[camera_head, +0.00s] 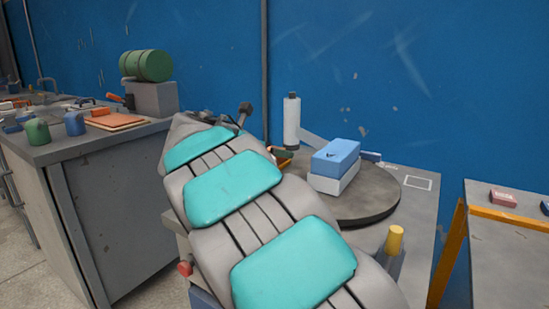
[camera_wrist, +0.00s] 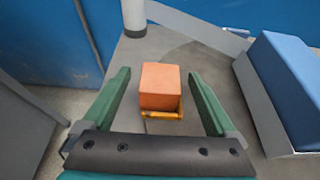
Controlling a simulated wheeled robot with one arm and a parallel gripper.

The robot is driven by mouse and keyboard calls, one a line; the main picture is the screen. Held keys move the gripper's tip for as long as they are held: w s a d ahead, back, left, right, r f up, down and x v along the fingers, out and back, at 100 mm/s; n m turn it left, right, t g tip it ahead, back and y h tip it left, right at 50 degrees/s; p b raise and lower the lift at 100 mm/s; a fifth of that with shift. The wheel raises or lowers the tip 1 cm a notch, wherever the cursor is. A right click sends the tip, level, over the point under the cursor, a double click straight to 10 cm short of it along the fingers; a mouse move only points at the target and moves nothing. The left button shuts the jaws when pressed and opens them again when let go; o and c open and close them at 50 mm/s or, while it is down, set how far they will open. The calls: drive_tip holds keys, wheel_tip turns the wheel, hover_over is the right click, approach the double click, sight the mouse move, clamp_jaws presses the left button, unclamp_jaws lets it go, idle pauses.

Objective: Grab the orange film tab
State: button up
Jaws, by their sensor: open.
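The orange film tab (camera_wrist: 161,86) shows in the wrist view as a small block, with a thin yellow-orange strip along its lower near edge. It lies between the two green fingers of my gripper (camera_wrist: 160,75), with a gap on each side. The fingers are open and hold nothing. In the head view my arm hides most of this spot; a bit of orange (camera_head: 284,162) shows below the dark green end of my gripper (camera_head: 284,153).
Right of the gripper, a blue block (camera_head: 336,156) sits on a light grey one (camera_head: 334,180) on a round grey turntable (camera_head: 375,203). A white cylinder (camera_head: 291,118) stands behind. A yellow-topped post (camera_head: 394,240) is at front right. A cluttered bench (camera_head: 100,200) stands left.

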drive_tip(key=shift+w+d+f, duration=0.2)
drive_tip(key=shift+w+d, duration=0.1)
drive_tip(key=shift+w, duration=0.15)
drive_tip(key=shift+c, duration=0.3)
clamp_jaws()
drive_tip(key=shift+r, duration=0.1)
